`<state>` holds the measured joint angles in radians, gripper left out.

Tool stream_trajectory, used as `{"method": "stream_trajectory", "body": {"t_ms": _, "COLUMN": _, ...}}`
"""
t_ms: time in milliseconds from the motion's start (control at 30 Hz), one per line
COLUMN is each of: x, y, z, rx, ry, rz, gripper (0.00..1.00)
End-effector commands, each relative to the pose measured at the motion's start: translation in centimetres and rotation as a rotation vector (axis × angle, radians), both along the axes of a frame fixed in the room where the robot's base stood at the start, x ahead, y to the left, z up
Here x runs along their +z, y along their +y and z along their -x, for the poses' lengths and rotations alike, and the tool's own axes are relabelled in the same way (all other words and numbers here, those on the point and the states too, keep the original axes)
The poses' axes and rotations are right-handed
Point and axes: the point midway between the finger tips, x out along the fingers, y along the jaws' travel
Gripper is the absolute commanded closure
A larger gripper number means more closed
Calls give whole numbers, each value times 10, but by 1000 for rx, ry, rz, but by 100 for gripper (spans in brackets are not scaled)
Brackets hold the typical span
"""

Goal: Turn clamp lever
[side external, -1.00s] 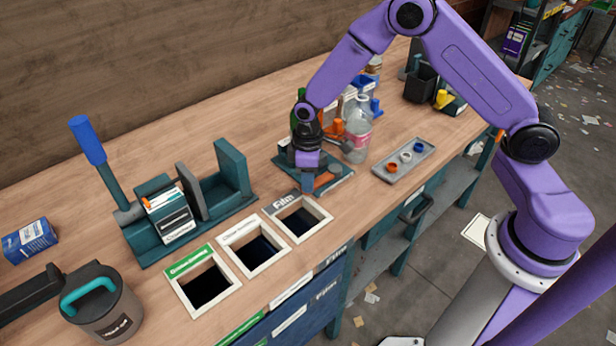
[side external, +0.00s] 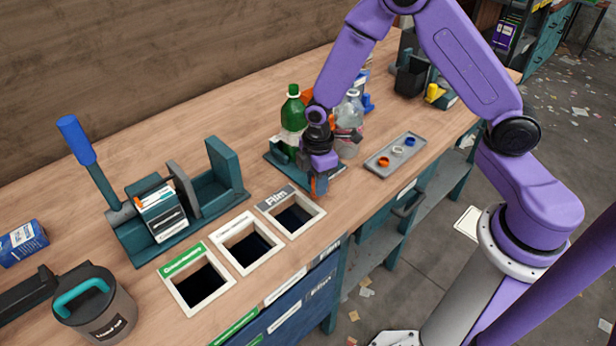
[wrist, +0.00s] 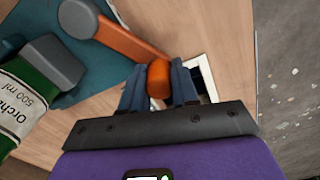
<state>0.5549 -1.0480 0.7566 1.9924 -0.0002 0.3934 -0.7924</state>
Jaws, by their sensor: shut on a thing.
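My gripper (wrist: 159,82) is shut on this lever end, one dark finger on each side. In the side view, my gripper (side external: 318,190) is at the front right of the clamp's teal base (side external: 281,160), with a bit of orange between its fingers. A green bottle (side external: 293,115) stands at the clamp, and a grey block (wrist: 55,60) is beside it in the wrist view. My wrist hides much of the clamp in the side view.
Three framed bin openings, including the one marked Film (side external: 293,215), lie just in front. A clear bottle (side external: 349,145) stands close behind my gripper, and a grey tray (side external: 396,155) lies to the right. A press with a blue handle (side external: 76,140) stands at left.

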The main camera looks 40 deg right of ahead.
Motion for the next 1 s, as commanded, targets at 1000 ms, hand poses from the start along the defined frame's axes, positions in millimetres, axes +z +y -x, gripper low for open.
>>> {"method": "stream_trajectory", "body": {"t_ms": 1000, "x": 1, "y": -50, "z": 42, "rx": 714, "ry": -5, "rz": -1, "gripper": 100}}
